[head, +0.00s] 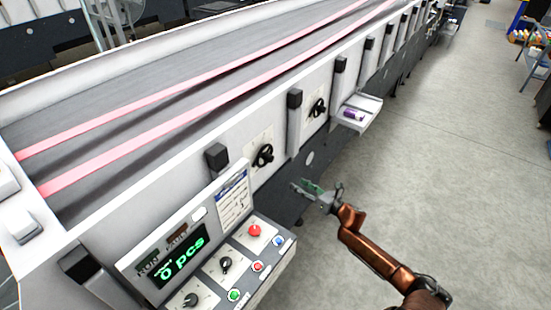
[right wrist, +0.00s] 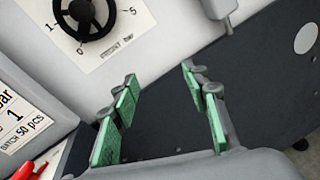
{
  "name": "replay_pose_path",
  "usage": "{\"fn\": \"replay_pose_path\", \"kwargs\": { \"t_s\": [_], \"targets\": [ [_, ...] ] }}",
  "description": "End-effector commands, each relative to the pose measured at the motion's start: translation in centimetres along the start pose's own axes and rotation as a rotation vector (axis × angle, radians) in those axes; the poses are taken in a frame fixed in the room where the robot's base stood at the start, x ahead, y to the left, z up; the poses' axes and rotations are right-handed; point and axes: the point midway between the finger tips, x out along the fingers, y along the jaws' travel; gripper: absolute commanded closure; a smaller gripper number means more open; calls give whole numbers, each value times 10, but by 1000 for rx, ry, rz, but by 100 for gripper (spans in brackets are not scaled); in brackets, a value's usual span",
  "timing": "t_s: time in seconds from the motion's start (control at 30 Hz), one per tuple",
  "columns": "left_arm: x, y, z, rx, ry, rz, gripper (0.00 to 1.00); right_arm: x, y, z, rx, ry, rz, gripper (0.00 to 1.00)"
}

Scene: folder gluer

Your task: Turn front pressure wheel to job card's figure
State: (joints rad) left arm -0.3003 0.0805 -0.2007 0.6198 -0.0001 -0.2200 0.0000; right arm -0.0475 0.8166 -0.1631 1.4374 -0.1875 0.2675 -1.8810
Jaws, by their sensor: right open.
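The front pressure wheel (head: 263,155) is a black handwheel on the machine's white side panel, just right of the control box. In the right wrist view the wheel (right wrist: 85,18) sits on a white scale with 0, 1 and 5 readable and a label that seems to read FRONT bar; its top is cut off. The job card (head: 232,203) stands on the control box; in the right wrist view the card (right wrist: 18,118) shows "bar", 1 and BATCH 50 pcs. My right gripper (head: 316,190) is open and empty, below and right of the wheel, apart from it. My left gripper is out of view.
A second black handwheel (head: 317,107) is farther along the panel. The control box (head: 215,262) has knobs, buttons and a display reading 0 pcs. A small tray (head: 367,112) juts from the machine. Black posts line the side. The floor (head: 450,170) at right is clear.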

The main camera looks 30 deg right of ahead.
Motion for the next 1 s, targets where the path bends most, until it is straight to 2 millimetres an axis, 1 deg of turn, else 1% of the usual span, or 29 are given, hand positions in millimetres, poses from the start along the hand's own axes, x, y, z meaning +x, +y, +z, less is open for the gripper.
{"fn": "replay_pose_path", "kwargs": {
  "t_s": [0.03,0.1,0.2,0.23,0.3,0.37,0.73,0.87,1.0],
  "targets": [
    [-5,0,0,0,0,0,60,4,22,35,-125,-26,54,58],
    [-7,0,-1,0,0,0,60,6,46,66,-267,-58,110,58],
    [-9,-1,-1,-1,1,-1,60,7,69,92,-398,-90,159,58],
    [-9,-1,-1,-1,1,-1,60,8,73,96,-422,-97,167,58],
    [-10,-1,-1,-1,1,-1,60,11,80,103,-454,-106,178,58],
    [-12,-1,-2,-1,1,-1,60,16,82,105,-461,-109,181,58],
    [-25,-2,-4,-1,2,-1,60,70,92,108,-458,-108,178,58],
    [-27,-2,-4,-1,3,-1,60,80,93,108,-458,-107,178,58],
    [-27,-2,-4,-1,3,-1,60,84,94,106,-458,-106,178,58]
  ]
}}
